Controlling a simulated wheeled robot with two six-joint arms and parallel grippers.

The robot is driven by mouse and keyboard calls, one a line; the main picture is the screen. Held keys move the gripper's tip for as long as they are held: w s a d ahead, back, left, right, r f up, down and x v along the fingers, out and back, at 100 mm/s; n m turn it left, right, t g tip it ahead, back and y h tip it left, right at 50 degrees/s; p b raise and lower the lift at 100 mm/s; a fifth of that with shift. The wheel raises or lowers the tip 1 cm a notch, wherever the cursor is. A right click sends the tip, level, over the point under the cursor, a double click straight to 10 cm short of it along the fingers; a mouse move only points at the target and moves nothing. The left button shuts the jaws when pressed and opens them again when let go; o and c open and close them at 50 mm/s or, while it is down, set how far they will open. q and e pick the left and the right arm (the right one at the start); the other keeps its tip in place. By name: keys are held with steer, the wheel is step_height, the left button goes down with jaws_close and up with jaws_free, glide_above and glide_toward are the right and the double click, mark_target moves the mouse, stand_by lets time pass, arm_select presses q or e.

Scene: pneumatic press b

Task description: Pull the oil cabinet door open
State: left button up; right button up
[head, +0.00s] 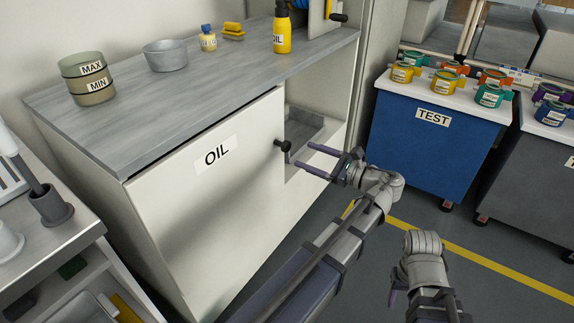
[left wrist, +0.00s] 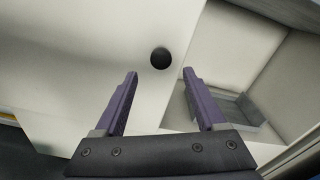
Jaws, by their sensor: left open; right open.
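The oil cabinet door (head: 217,200) is a white panel with an OIL label, below the grey worktop. It looks flush with the cabinet front. Its dark round knob (head: 283,146) is near its right edge. My left gripper (head: 308,157) is open and empty, with its fingers pointing at the knob from the right. In the left wrist view, the knob (left wrist: 160,58) appears between and just beyond the two fingertips (left wrist: 160,73), apparently not touched. My right gripper (head: 392,298) is at the lower right, away from the cabinet, and its fingers are only partly seen.
An open bay with a grey tray (head: 301,135) lies right of the door. The worktop (head: 200,95) holds a MAX/MIN container (head: 87,78), a metal bowl (head: 165,55) and a yellow oil bottle (head: 282,30). A blue TEST cabinet (head: 420,150) stands right. Floor between is clear.

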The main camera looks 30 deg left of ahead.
mark_target(289, 148)
arm_select(q)
steer(key=shift+w+a+f, duration=0.1)
steer(key=shift+w+a, duration=0.15)
steer(key=shift+a, duration=1.8)
steer(key=shift+w+a, duration=0.15)
steer(key=shift+a, duration=1.75)
jaws_close()
